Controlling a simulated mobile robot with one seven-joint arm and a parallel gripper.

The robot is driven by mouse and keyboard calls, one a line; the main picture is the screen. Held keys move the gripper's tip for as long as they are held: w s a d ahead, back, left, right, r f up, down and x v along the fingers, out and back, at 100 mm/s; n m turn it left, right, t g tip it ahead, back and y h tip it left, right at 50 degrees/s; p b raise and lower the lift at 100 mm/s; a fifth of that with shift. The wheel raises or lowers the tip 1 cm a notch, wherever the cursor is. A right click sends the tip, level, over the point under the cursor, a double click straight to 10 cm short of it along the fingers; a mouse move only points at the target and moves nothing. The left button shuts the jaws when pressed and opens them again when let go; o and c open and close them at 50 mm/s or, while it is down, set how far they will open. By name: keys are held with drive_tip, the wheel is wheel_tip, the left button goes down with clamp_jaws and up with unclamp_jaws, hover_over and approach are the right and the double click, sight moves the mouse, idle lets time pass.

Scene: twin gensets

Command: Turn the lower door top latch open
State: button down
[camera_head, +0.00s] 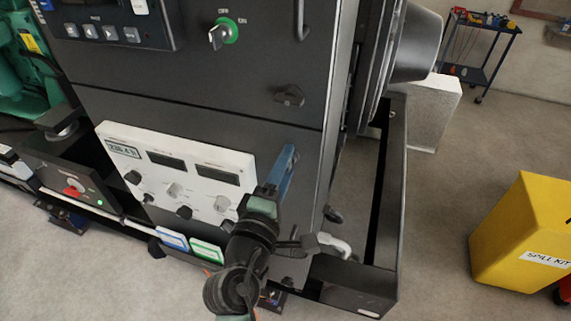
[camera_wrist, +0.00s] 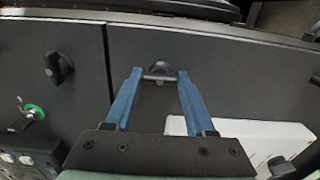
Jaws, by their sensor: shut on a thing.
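The lower door top latch (camera_wrist: 160,72) is a small dark handle on the black lower door (camera_head: 310,140). It sits between the blue fingertips of my gripper (camera_wrist: 160,76) in the wrist view, and the jaws are shut on it. In the head view my gripper (camera_head: 287,158) reaches up to the door's right side, just below the seam with the upper panel. The latch is hidden there behind the blue fingers. How far it is turned is hard to tell.
Another dark latch (camera_head: 289,96) is above the seam; it also shows in the wrist view (camera_wrist: 57,67). A key switch (camera_head: 222,33) is higher up. A white control panel (camera_head: 170,185) with knobs is left of my gripper. A yellow spill kit bin (camera_head: 525,235) stands right, with open floor between.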

idle(0.3)
drive_tip(key=shift+c, duration=1.2)
unclamp_jaws()
drive_tip(key=b+v, duration=0.4)
drive_tip(key=v, duration=0.9)
drive_tip(key=shift+b, duration=0.4)
